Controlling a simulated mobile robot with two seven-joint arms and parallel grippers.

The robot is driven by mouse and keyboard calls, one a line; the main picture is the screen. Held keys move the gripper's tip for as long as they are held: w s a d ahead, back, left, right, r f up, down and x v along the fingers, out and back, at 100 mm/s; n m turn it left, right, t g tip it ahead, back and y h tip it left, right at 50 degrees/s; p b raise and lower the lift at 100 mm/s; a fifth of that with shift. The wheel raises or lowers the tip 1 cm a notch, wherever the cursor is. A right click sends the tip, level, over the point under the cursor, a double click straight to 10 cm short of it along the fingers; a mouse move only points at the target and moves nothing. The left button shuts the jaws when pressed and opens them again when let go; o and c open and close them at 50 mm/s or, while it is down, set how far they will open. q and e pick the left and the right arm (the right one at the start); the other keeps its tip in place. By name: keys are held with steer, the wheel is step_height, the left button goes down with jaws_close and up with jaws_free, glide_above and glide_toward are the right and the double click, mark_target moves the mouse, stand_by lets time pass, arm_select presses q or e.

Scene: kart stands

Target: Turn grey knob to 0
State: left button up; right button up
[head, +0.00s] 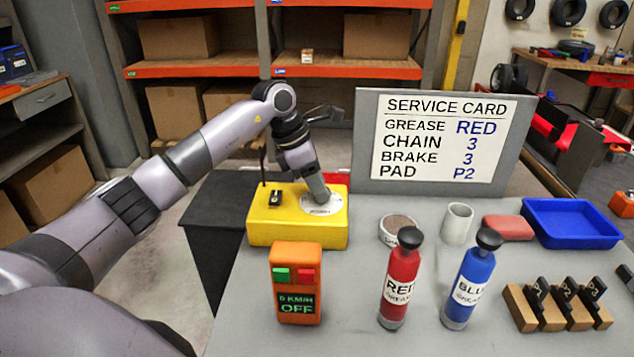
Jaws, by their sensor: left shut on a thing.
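A yellow box (295,232) stands at the left of the grey table. A round white dial plate (325,209) with small markings lies on its top right. My left gripper (318,192) reaches down onto the dial plate and is shut on the grey knob there. The gripper hides the knob and most of the dial, so the knob's pointing direction and the 0 mark cannot be read. My right gripper is not in view.
An orange control box (296,284) reading OFF stands in front. Red (400,280) and blue (471,280) grease bottles, a white cup (456,223), a blue tray (569,224) and a wooden block rack (525,310) stand to the right. A service card board (362,130) stands behind.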

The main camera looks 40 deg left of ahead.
arm_select(q)
steer(key=n+y, duration=0.1)
steer(key=n, duration=0.3)
steer(key=shift+s+d+t, duration=0.1)
steer(key=shift+t, duration=0.3)
steer(key=n+y, duration=0.1)
steer(key=n, duration=0.2)
steer(key=shift+d+n+t+y, duration=0.15)
steer(key=shift+n+t+y, duration=0.15)
steer(key=shift+y, duration=0.1)
steer(key=n+y, duration=0.1)
steer(key=n, duration=0.3)
steer(key=shift+d+n+y, duration=0.2)
steer(key=shift+n+y, duration=0.1)
steer(key=shift+y, duration=0.1)
steer(key=shift+n+y+b, duration=0.35)
steer(key=shift+n+y, duration=0.15)
steer(key=shift+n, duration=1.1)
steer(key=shift+r, duration=0.1)
steer(key=o, duration=1.1)
steer(key=shift+c, duration=0.2)
steer(key=shift+d, duration=0.1)
